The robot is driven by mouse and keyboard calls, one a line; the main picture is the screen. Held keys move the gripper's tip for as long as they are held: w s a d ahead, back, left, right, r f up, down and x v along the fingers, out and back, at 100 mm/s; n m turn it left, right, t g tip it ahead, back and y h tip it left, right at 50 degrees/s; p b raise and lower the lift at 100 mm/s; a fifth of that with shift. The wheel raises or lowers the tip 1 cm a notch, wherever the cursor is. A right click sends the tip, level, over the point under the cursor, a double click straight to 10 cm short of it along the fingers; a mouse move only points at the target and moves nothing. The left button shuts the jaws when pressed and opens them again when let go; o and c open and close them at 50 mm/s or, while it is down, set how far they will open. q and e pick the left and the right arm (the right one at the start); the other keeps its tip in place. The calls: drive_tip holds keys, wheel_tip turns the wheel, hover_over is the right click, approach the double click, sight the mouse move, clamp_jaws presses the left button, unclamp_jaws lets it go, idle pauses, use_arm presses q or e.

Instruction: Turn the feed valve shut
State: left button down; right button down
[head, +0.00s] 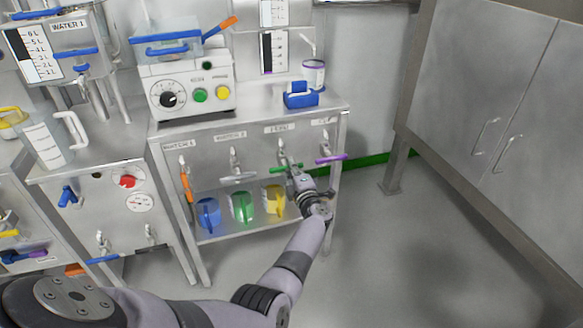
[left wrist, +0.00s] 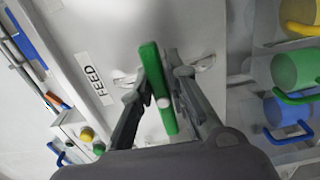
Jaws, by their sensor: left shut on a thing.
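The feed valve's green lever handle (head: 287,168) is on the steel panel under the FEED label (head: 279,128). It lies roughly level in the head view. In the left wrist view the green handle (left wrist: 152,65) stands between my two fingers, alongside the FEED label (left wrist: 95,85). My left gripper (head: 293,178) is at the valve and shut on the handle. Its fingers (left wrist: 163,80) also show in the left wrist view, one on each side of the handle. In the head view the gripper hides part of the valve. My right gripper is not in view.
A purple lever (head: 331,159) is close on the right, a white lever (head: 238,179) and a hanging orange lever (head: 186,184) on the left. Blue (head: 208,213), green (head: 242,207) and yellow (head: 273,199) jugs stand on the shelf below. The floor to the right (head: 420,240) is clear.

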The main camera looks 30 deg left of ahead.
use_arm(q)
drive_tip(key=shift+r, duration=0.25)
drive_tip(key=c, duration=1.9)
unclamp_jaws()
drive_tip(key=shift+w, duration=0.1)
drive_tip(key=o, duration=0.4)
drive_tip(key=shift+f, duration=0.15)
drive_tip(key=shift+c, duration=0.2)
drive_tip(key=shift+f, duration=0.1)
